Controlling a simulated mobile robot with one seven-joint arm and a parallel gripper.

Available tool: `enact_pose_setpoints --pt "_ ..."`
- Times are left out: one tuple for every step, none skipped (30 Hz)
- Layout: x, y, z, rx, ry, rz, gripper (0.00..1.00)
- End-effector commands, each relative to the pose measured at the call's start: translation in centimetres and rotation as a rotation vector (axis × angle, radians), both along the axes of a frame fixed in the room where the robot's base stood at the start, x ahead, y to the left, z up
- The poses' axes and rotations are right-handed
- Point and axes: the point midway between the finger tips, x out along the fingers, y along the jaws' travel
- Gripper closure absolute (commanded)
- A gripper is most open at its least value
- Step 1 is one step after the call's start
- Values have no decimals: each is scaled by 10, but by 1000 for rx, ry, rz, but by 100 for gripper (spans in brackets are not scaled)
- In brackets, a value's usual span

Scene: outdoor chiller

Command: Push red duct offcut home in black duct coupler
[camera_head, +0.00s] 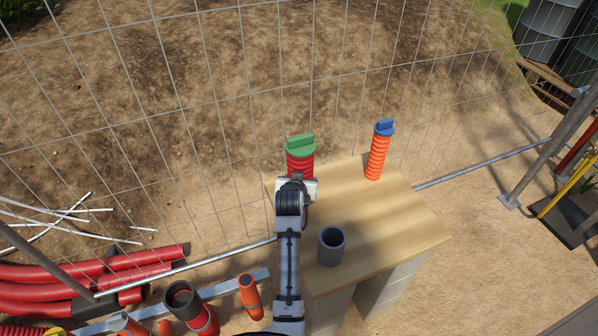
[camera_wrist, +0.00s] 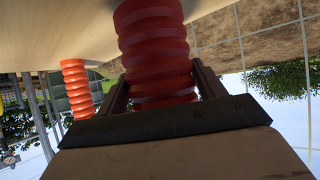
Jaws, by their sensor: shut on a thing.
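The red ribbed duct offcut (camera_head: 300,165) with a green cap (camera_head: 300,143) stands upright at the back left of the wooden table. My gripper (camera_head: 297,186) is shut on it from the near side. In the wrist view the red duct (camera_wrist: 155,50) sits between both fingers of my gripper (camera_wrist: 163,90); that picture is upside down, with the table at the top. I cannot tell whether the duct touches the table. The coupler, a dark grey open-topped cylinder (camera_head: 331,246), stands upright and empty near the table's front, apart from the duct.
An orange ribbed duct with a blue cap (camera_head: 378,152) stands at the table's back right. The wooden table (camera_head: 405,225) is clear between it and the coupler. A wire fence (camera_head: 220,130) runs behind. Red pipes (camera_head: 90,270) and a black-collared red fitting (camera_head: 190,305) lie lower left.

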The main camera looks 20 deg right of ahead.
Motion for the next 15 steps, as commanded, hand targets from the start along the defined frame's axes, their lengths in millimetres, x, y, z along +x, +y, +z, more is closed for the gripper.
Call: enact_pose_setpoints --pt "0 0 11 0 -2 1 72" --pt "1 0 12 -1 -3 1 72" --pt "1 0 15 -2 -5 1 72" --pt "1 0 18 -2 -5 1 72" --pt "1 0 21 -1 -4 1 72" --pt "1 0 25 -2 -3 1 72" --pt "1 0 28 -3 -4 1 72" --pt "1 0 31 -3 -4 1 72" --pt "1 0 35 -3 -4 1 72" --pt "1 0 38 -2 -5 1 72" --pt "1 0 40 -2 -5 1 72" --pt "1 0 43 -1 -4 1 72" --pt "1 0 45 -1 -3 1 72" --pt "1 0 47 -1 -3 1 72" --pt "1 0 50 -1 -4 1 72"
